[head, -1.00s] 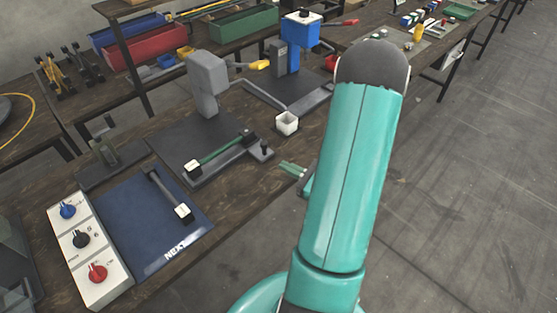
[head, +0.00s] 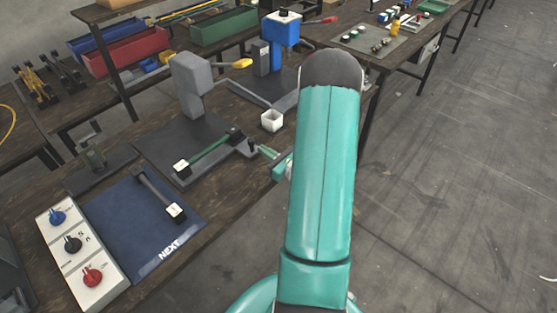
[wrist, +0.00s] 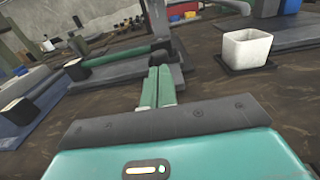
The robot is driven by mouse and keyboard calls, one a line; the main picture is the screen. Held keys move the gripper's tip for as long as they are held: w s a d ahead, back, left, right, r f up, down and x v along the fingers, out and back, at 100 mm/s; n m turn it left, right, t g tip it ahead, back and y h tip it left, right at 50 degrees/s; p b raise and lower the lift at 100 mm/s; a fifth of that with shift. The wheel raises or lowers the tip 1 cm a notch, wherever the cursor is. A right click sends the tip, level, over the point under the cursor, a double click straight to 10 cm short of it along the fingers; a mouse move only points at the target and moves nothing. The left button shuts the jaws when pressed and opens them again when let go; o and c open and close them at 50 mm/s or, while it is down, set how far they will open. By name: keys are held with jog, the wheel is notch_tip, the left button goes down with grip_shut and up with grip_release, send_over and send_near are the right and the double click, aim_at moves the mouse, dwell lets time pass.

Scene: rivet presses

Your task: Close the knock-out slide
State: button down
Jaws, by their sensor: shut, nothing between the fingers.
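The grey press (head: 190,82) stands on a dark plate with a low grey rail at its front. A green bar (head: 210,149) with a block at each end lies along this rail; it also shows in the wrist view (wrist: 118,55). A short dark post (head: 252,145) stands at the rail's right end. I cannot tell for sure which part is the knock-out slide. My gripper (head: 263,150) is shut and empty, just right of the post. In the wrist view its green fingers (wrist: 158,72) lie together and point at the rail's right end; contact is unclear.
A white cup (head: 271,121) stands just behind my gripper; it is large at the right in the wrist view (wrist: 246,50). A blue press (head: 280,30) stands farther back. A blue mat (head: 130,240) and a control box (head: 75,262) are at left. Open floor lies right.

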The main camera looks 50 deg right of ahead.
jog(key=shift+w+a, duration=0.1)
jog(key=shift+w, duration=1.05)
jog(key=shift+w, duration=0.1)
